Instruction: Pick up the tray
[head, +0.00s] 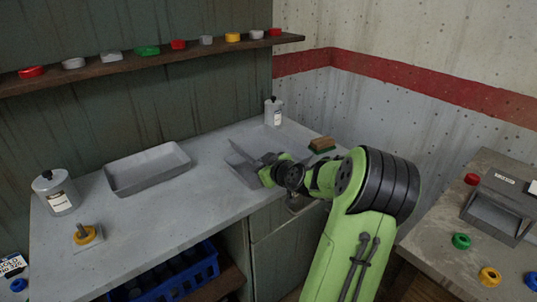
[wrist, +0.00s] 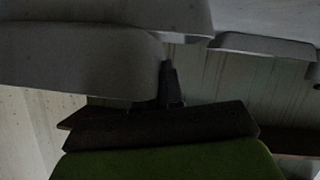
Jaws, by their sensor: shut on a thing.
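One grey rectangular tray (head: 145,188) lies on the counter in the left half of the head view. A second grey tray-like piece (head: 240,168) shows at my gripper (head: 260,163), looking tilted and partly hidden by the gripper. My gripper is shut on this piece at its right side, close over the counter. In the dark wrist view, a large grey body (wrist: 80,62) fills the upper left, and my gripper (wrist: 168,78) meets its edge. I cannot tell how far it is off the counter.
The counter (head: 195,207) also bears two grey canisters (head: 56,193) (head: 273,113), a yellow-based part (head: 87,236) and a brown-green block (head: 321,145). A shelf (head: 120,66) with small coloured parts runs above. A second table (head: 430,222) stands right. A blue crate (head: 180,280) sits below.

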